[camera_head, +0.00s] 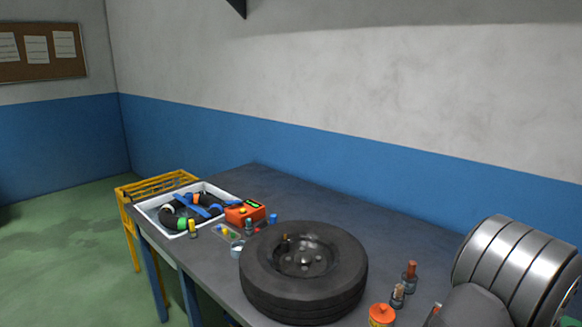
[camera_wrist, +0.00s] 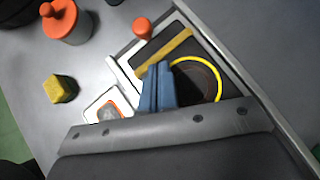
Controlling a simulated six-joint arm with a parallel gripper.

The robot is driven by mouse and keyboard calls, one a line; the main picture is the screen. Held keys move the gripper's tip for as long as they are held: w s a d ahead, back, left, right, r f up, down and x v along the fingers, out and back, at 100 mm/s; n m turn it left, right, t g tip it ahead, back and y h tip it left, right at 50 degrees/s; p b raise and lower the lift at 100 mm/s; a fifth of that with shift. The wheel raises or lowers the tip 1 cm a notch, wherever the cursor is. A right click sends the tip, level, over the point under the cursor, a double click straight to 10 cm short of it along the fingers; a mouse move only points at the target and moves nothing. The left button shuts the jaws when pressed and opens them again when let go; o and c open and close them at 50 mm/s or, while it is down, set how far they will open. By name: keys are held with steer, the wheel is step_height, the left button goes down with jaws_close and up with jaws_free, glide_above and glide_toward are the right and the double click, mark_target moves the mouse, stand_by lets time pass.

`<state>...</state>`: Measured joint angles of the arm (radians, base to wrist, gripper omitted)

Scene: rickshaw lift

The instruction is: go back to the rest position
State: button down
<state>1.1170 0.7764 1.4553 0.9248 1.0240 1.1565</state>
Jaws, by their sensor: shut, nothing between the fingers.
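My gripper (camera_wrist: 158,70) shows in the wrist view as two blue fingers close together. It is shut and holds nothing. The fingers appear over a white-edged tray or drawer (camera_wrist: 268,88); their height above it is hard to tell. My gripper is not visible in the head view.
The dark workbench (camera_head: 395,228) carries a tire on its rim (camera_head: 262,278), an orange jar (camera_head: 382,316), small bottles (camera_head: 409,277), an orange box (camera_head: 245,212) and a white tray (camera_head: 150,212).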

steer(key=s, duration=0.2)
steer(key=s+d, duration=0.1)
steer(key=shift+s+r, duration=0.2)
steer(key=shift+r, duration=0.2)
steer(key=v, duration=0.9)
steer(key=w+d+r+n+g+h, duration=0.1)
steer(key=w+r+n+g+h, duration=0.3)
steer(key=n+g, duration=0.5)
steer(key=shift+w+r+n+g+h, duration=0.2)
steer(key=shift+r+n+g+h, duration=0.2)
steer(key=shift+r+h, duration=1.1)
steer(key=shift+d+r+y, duration=0.1)
steer(key=shift+r+y, duration=0.2)
